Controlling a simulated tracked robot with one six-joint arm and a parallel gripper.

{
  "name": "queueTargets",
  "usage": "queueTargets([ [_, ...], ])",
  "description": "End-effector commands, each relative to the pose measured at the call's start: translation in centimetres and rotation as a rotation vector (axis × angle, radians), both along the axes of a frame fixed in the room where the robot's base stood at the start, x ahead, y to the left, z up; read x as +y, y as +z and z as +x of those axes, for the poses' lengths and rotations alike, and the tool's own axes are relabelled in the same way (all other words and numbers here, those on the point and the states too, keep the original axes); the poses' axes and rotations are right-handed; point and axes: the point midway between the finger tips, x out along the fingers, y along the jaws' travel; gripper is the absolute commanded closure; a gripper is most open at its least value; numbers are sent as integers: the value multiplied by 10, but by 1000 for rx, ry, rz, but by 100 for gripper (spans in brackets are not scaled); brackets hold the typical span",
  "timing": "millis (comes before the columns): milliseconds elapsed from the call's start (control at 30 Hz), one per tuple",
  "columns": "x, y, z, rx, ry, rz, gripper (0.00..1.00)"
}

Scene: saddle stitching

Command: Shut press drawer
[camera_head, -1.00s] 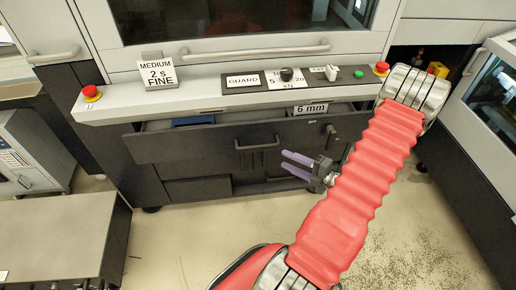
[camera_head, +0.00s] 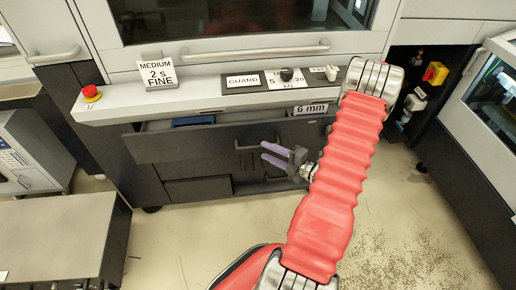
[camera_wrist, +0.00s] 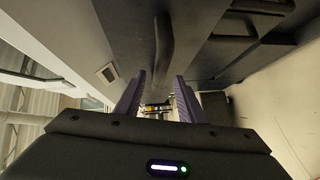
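The press drawer (camera_head: 165,146) is dark grey and stands pulled out below the light grey control ledge, its open top showing. Its dark bar handle, partly hidden by my gripper in the head view, shows in the wrist view (camera_wrist: 163,48) ahead of the gap between my fingers. My gripper (camera_head: 266,152) has two purple fingers held apart, pointing left in front of the drawer's front. It also shows in the wrist view (camera_wrist: 158,97), with nothing gripped between the fingers. Whether a finger touches the drawer cannot be told.
A blue item (camera_head: 193,121) lies inside the drawer. Above are a red stop button (camera_head: 91,92), the MEDIUM 2 s FINE sign (camera_head: 159,74) and a 6 mm label (camera_head: 310,109). A grey bench (camera_head: 55,230) stands front left. The floor (camera_head: 190,235) before the drawer is clear.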

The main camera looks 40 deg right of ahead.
Motion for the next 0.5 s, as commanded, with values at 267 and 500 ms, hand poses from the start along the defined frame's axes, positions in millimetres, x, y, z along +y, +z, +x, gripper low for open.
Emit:
queueTargets([
  [267, 8, -5, 35, 0, 3, -1, 64],
  [500, 10, -7, 47, 1, 0, 0, 64],
])
